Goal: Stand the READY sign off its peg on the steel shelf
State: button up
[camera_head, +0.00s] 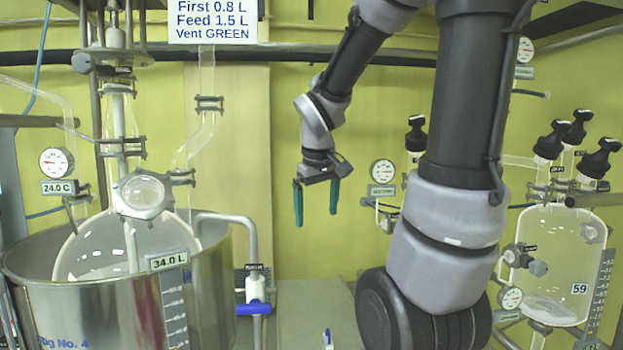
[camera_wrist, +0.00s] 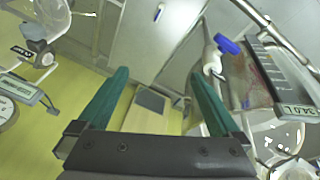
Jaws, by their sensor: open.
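My gripper (camera_head: 316,217) hangs in mid-air before the yellow wall in the head view, its two green fingers pointing down and apart. In the wrist view my gripper (camera_wrist: 159,73) is spread open with nothing between the fingers. I cannot make out a sign reading READY or its peg in either view. A flat grey surface (camera_head: 305,310) lies below the gripper in the head view; I cannot tell whether it is the steel shelf. A small blue-and-white item (camera_head: 327,338) shows at its front edge.
A steel vessel (camera_head: 95,318) with glassware stands left. A pipe with a blue-handled valve (camera_head: 257,307) is beside it; the blue handle (camera_wrist: 227,45) also shows in the wrist view. A glass reactor (camera_head: 555,255) stands right. A white instruction board (camera_head: 212,20) hangs at the top.

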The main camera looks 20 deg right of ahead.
jog(key=s+a+r+m+t+y, duration=0.3)
jog(key=s+a+r+m, duration=0.2)
jog(key=s+r, duration=0.4)
jog(key=shift+a+m+y, duration=0.15)
jog(key=shift+m+y, duration=0.15)
jog(key=shift+m, duration=0.1)
jog(key=shift+t, duration=0.3)
